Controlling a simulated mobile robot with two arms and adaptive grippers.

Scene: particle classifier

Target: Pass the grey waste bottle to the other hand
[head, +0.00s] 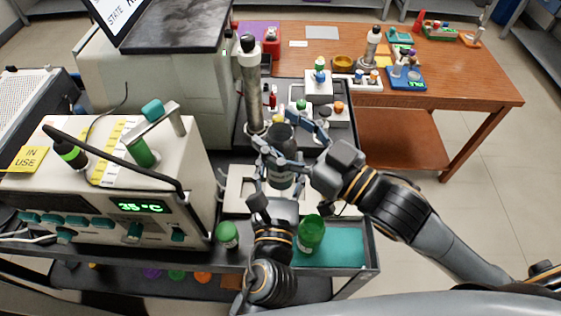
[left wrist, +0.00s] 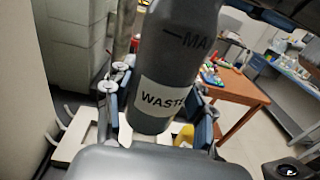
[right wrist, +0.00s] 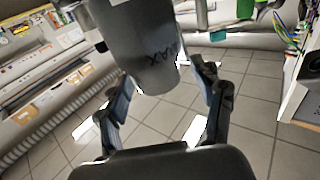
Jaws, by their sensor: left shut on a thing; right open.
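The grey waste bottle (head: 281,172) is held upright above the cart, in front of the white equipment there. Its white WASTE label shows in the left wrist view (left wrist: 163,98). My left gripper (head: 279,186), coming up from below in the head view, is shut on the bottle. My right gripper (head: 288,143) reaches in from the right, open, with its fingers on either side of the bottle's upper part. In the right wrist view the bottle (right wrist: 140,50) stands between the spread fingers; I cannot tell whether they touch it.
A heated device with a 35 °C display (head: 140,206) stands to the left. A tall metal cylinder (head: 250,85) rises close behind the bottle. Green-lidded jars (head: 311,233) stand on the cart near my left arm. A wooden table (head: 450,92) with small items is behind.

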